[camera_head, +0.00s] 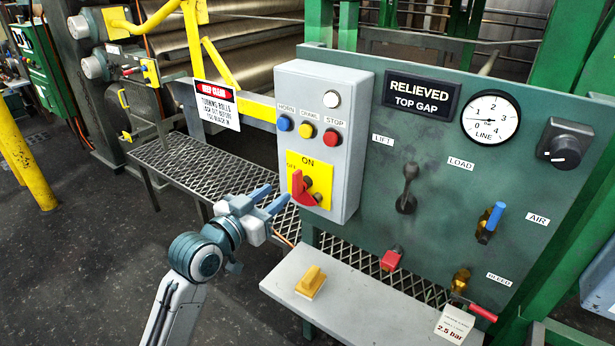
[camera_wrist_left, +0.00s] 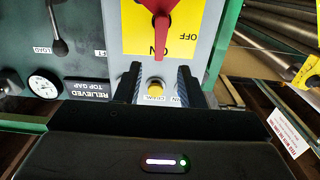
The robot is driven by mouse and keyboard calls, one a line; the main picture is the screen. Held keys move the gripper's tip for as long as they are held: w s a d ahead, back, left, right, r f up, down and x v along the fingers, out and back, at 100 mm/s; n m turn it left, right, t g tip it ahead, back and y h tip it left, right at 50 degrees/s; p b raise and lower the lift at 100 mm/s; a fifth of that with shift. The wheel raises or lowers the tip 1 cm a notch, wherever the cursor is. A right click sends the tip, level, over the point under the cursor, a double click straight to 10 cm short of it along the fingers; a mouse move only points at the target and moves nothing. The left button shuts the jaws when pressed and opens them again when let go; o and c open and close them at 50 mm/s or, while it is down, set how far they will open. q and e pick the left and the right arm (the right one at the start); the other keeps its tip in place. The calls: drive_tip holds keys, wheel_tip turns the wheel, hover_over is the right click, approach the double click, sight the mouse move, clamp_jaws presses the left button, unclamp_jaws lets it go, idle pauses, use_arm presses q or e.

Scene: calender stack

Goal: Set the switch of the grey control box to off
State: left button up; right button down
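The grey control box (camera_head: 345,85) stands on the left of the green panel. Its yellow plate carries ON at the top and OFF at the left, with a red switch handle (camera_head: 304,190) on it. In the left wrist view, which is upside down, the red handle (camera_wrist_left: 160,12) points to the ON mark. My left gripper (camera_head: 277,196) is open and empty, just left of the box's lower part and apart from the handle. In the wrist view its two fingers (camera_wrist_left: 158,83) frame the yellow button. My right gripper is out of view.
Blue (camera_head: 284,123), yellow (camera_head: 306,131) and red (camera_head: 331,138) buttons sit above the switch. A black lever (camera_head: 407,190) is to the right. A grey shelf (camera_head: 370,310) with a yellow block (camera_head: 310,282) lies below. A hanging warning sign (camera_head: 215,104) is left of the box.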

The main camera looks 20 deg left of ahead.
sight(294, 179)
use_arm(q)
drive_tip(key=p+x, duration=0.1)
drive_tip(key=x, duration=0.7)
drive_tip(key=shift+d+p, duration=0.1)
drive_tip(key=shift+p, duration=0.3)
drive_tip(key=shift+w+d, duration=0.2)
drive_tip(key=shift+w, duration=0.35)
clamp_jaws()
